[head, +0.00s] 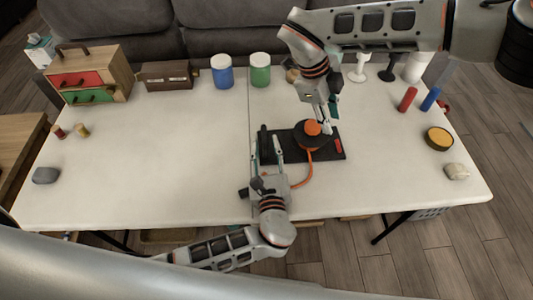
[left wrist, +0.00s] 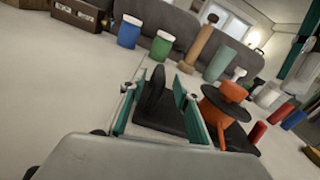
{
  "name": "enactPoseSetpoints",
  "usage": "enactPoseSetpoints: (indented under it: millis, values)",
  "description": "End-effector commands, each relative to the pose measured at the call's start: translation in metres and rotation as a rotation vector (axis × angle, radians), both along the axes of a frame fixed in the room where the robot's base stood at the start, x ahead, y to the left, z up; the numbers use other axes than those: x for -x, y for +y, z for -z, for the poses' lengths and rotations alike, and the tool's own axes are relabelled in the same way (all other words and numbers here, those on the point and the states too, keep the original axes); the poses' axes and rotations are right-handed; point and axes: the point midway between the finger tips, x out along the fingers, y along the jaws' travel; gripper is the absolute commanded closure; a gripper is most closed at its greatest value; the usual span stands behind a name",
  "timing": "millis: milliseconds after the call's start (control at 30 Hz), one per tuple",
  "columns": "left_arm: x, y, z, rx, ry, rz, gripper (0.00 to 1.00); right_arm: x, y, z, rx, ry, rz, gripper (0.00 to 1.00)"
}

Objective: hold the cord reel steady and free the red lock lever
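The cord reel (head: 312,130), a black disc with an orange hub, sits on a black base plate (head: 290,152); an orange cord runs from it toward the front. It also shows in the left wrist view (left wrist: 228,100). A black upright handle (left wrist: 152,98) stands at the plate's left end. My left gripper (head: 267,147) is open, its fingers on either side of this handle with gaps visible. A red piece (head: 338,145), perhaps the lock lever, lies at the plate's right end. My right gripper (head: 329,126) is just above the reel's right side; its opening and any contact are unclear.
A red cylinder (head: 408,99), a blue cylinder (head: 430,99) and a yellow-topped round tin (head: 439,139) stand to the right. Blue (head: 222,71) and green (head: 260,70) jars stand at the back. The table's left middle is clear.

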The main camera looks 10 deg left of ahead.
Motion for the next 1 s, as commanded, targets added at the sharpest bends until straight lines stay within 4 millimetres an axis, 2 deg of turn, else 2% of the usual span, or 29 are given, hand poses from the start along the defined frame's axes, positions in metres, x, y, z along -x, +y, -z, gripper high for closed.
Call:
enactPoseSetpoints:
  millis: [100,300,667,700,800,833,933,967,1000]
  values:
    - [-0.018,0.005,-0.001,-0.003,-0.002,-0.001,0.68,0.0,0.0,0.0,0.0,0.0,0.0,0.72]
    - [-0.038,0.009,0.0,-0.001,-0.001,0.001,0.68,0.0,0.0,0.0,0.0,0.0,0.0,0.72]
    - [-0.044,0.011,0.0,-0.001,0.001,0.0,0.68,0.0,0.0,0.0,0.0,0.0,0.0,0.72]
    - [-0.044,0.011,0.0,-0.001,0.001,0.0,0.71,0.0,0.0,0.0,0.0,0.0,0.0,0.72]
    - [-0.044,0.011,0.0,-0.001,0.001,0.0,0.97,0.0,0.0,0.0,0.0,0.0,0.0,0.72]
    - [-0.044,0.011,0.0,-0.001,0.001,0.0,1.0,0.0,0.0,0.0,0.0,0.0,0.0,0.72]
    - [-0.044,0.011,0.0,-0.001,0.001,0.0,1.0,0.0,0.0,0.0,0.0,0.0,0.0,0.72]
    - [-0.044,0.011,0.0,-0.001,0.001,0.0,1.0,0.0,0.0,0.0,0.0,0.0,0.0,0.77]
    - [-0.044,0.011,0.0,-0.001,0.001,0.0,1.0,0.0,0.0,0.0,0.0,0.0,0.0,0.88]
